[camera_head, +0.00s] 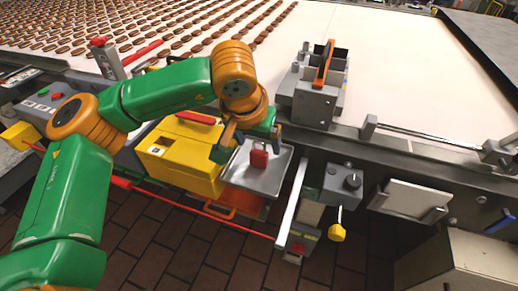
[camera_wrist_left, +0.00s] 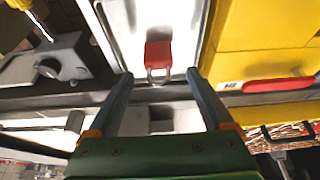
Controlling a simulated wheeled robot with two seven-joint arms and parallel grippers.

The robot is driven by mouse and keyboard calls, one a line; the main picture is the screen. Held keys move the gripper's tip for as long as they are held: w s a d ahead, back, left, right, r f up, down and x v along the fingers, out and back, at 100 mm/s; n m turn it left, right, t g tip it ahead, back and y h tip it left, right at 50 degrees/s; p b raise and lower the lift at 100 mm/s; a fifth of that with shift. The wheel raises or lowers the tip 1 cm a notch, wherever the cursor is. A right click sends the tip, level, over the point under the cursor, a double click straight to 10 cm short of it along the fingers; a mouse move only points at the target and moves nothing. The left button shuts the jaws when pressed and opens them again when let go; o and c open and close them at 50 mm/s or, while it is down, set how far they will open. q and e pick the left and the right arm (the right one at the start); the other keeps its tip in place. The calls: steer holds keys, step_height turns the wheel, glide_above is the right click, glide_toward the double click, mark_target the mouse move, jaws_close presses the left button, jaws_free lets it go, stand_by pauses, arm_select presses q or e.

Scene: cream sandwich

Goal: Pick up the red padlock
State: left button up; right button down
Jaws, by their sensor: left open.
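The red padlock (camera_head: 259,159) sits on a grey metal tray (camera_head: 236,178) beside the yellow box. In the left wrist view the padlock (camera_wrist_left: 158,53) shows its red body, with its grey shackle toward my gripper. My left gripper (camera_head: 249,143) is open at the tray, close to the padlock. In the left wrist view its two fingers (camera_wrist_left: 159,77) stand apart, one on each side of the shackle's line, with nothing held between them. I cannot tell the exact gap between fingertips and padlock. My right gripper is not in view.
A yellow box (camera_head: 178,160) with a red handle (camera_head: 196,118) adjoins the tray on the left. A grey control box with a knob (camera_head: 342,183) is to the right. The conveyor (camera_head: 415,75) with rows of biscuits lies behind. A grey bracket (camera_head: 313,100) stands on its edge.

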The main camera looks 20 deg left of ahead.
arm_select(q)
steer(key=shift+w+f, duration=0.45)
steer(key=shift+f, duration=0.05)
steer(key=shift+s+d+r, duration=0.1)
steer(key=shift+s+r, duration=0.05)
steer(key=c, duration=0.7)
jaws_close()
